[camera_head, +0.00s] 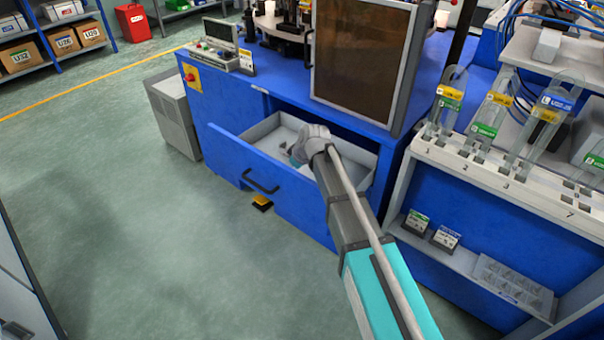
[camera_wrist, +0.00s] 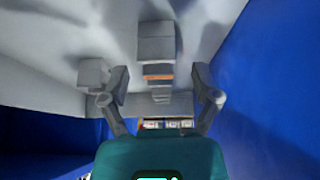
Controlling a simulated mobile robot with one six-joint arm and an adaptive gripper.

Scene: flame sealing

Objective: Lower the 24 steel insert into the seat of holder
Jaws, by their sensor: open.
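My gripper (camera_head: 298,152) reaches into the open drawer (camera_head: 358,154) of the blue machine cabinet. In the wrist view my gripper (camera_wrist: 160,72) has its two fingers spread wide apart. Grey stepped blocks (camera_wrist: 156,46) with an orange band across them show in line between and beyond the fingers. A smaller grey block (camera_wrist: 93,72) lies to their left, near the left finger. No marking 24 is readable, so I cannot tell which block is the steel insert or the holder. In the head view my arm and gripper hide part of the drawer's inside.
A dark framed panel (camera_head: 362,58) stands above the drawer. At right, a white rack (camera_head: 520,180) holds clear labelled pouches. Small labelled blocks (camera_head: 445,238) and a clear tray (camera_head: 512,285) sit on the shelf below.

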